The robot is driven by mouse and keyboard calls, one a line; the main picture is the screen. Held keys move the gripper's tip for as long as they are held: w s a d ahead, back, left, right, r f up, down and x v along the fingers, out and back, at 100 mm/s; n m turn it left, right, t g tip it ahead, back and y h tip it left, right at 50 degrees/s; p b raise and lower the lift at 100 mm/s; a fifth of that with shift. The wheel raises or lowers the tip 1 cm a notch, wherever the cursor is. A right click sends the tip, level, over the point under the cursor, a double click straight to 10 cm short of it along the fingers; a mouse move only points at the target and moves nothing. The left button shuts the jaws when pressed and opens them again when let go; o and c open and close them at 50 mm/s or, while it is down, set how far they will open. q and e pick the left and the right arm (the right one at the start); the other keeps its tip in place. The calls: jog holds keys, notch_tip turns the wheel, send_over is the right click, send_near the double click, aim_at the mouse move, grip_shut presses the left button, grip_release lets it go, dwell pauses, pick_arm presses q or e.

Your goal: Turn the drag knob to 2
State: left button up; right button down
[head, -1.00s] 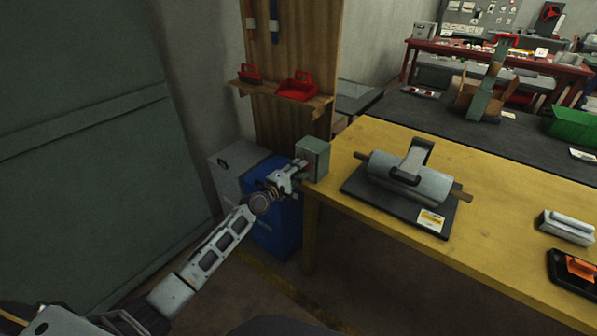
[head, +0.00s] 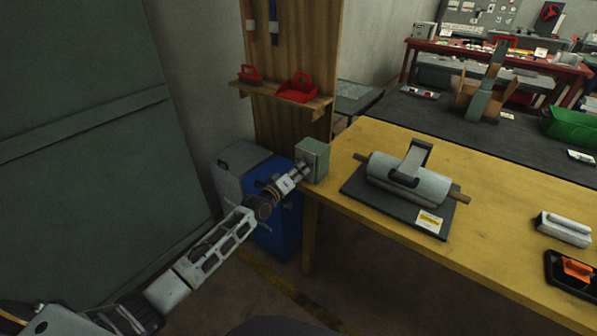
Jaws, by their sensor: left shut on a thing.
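A small grey-green box (head: 312,159) stands at the left corner of the yellow table. My left gripper (head: 302,171) reaches up from the lower left and is at the box's left-facing side. It is shut on the drag knob there. The knob is hidden behind the fingers, so I cannot read its setting or any number marks. My right gripper is not in view.
The yellow table (head: 480,218) holds a grey roller on a black base (head: 385,210) right of the box. A blue bin (head: 275,231) and grey bin stand behind my left arm. A wooden panel (head: 292,50) with a shelf rises behind.

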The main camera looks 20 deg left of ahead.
pick_arm(q)
jog(key=shift+f+m, duration=0.15)
jog(key=shift+m, duration=0.25)
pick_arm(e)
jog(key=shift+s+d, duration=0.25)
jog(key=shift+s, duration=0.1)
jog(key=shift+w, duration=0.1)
pick_arm(q)
jog(key=o, duration=1)
jog(key=shift+o, duration=0.2)
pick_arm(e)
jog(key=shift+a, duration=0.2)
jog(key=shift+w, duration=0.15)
pick_arm(q)
jog(key=shift+s, duration=0.1)
jog(key=shift+s+a, duration=0.2)
jog(key=shift+s, duration=0.35)
jog(key=v, duration=1)
jog(key=shift+s, duration=0.35)
